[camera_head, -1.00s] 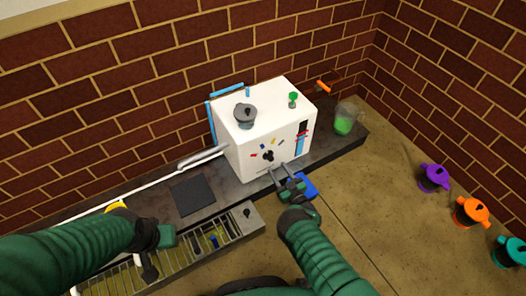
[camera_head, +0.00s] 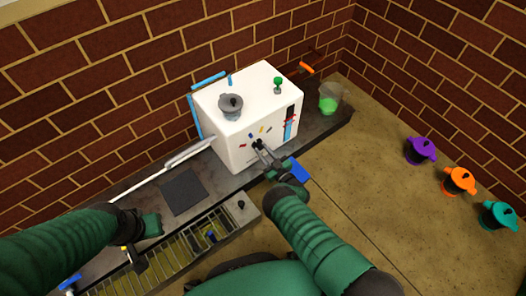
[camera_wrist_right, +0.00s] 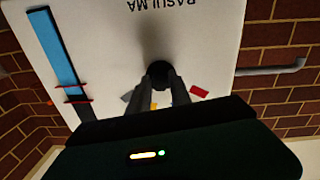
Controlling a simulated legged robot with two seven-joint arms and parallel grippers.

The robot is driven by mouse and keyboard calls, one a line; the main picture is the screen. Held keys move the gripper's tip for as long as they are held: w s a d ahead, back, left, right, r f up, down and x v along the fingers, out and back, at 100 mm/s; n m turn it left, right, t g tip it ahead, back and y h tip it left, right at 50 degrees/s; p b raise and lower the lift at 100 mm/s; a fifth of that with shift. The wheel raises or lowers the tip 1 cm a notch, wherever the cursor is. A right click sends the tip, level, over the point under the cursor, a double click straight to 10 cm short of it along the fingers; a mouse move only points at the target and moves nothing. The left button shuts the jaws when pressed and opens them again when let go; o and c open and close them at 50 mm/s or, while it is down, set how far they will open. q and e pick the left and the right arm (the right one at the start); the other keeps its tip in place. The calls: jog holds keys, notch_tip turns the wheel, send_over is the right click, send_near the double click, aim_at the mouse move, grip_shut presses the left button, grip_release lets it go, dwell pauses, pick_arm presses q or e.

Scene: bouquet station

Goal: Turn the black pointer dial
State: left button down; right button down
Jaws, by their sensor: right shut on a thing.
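The black pointer dial (camera_head: 257,143) sits low on the front face of the white box (camera_head: 236,150), with small coloured marks around it. My right gripper (camera_head: 263,152) is at the dial, its fingers shut on it. In the right wrist view the round dark dial (camera_wrist_right: 159,72) shows between the fingertips of my right gripper (camera_wrist_right: 164,86). The fingers hide part of the dial, so which mark it points at cannot be told. My left gripper (camera_head: 137,258) is at the lower left, above the grated tray, and its fingers are too unclear to read.
A grey pot (camera_head: 231,105) and a green knob (camera_head: 278,82) are on top of the box. A clear jug of green liquid (camera_head: 328,98) stands to its right. A blue piece (camera_head: 298,170) is beside my right gripper. Purple (camera_head: 419,150), orange (camera_head: 458,182) and teal (camera_head: 497,215) pots stand far right.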

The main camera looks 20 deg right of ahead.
jog(key=shift+n, duration=0.4)
jog(key=c, duration=1.2)
grip_release()
